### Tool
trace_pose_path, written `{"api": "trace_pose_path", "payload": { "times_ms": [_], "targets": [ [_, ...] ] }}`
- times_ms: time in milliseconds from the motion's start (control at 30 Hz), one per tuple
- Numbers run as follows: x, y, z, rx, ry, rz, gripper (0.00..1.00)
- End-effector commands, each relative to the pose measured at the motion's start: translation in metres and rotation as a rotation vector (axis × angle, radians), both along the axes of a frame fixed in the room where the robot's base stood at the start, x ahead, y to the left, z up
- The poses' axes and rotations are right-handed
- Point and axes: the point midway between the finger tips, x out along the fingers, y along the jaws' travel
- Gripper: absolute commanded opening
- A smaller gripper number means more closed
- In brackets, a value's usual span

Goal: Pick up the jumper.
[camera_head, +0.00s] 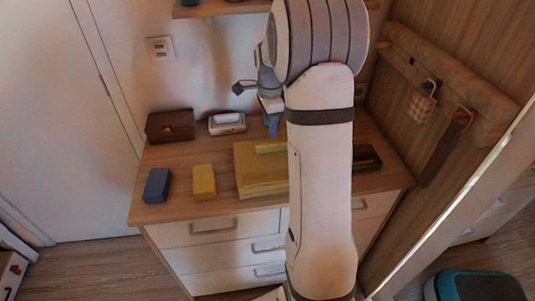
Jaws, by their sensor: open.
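A folded yellow item, which looks like the jumper (258,180), lies flat on the wooden top of the chest of drawers (225,212). A raised strip shows along its back edge. My arm hides its right part. My gripper (272,130) is open, pointing down above the back of the chest top, behind the jumper in the picture. It holds nothing that I can see. Its gap above the surface is hard to judge.
A yellow block (204,181) and a blue block (157,185) stand left of the jumper. A brown box (170,126) and a white tissue box (227,123) stand behind. A dark item (367,157) lies right of my arm. A rail with hooks (450,85) runs along the right wall.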

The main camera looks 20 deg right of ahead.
Motion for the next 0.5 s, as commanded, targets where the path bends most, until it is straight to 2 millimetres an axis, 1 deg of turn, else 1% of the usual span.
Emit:
{"api": "trace_pose_path", "payload": {
  "times_ms": [33,133,367,500],
  "targets": [
    [0.004,-0.006,-0.003,0.002,0.006,-0.038,0.47],
    [0.009,-0.011,-0.01,0.004,0.01,-0.084,0.47],
    [0.009,-0.012,-0.035,0.004,0.013,-0.095,0.47],
    [0.01,-0.012,-0.052,0.005,0.014,-0.094,0.47]
  ]
}}
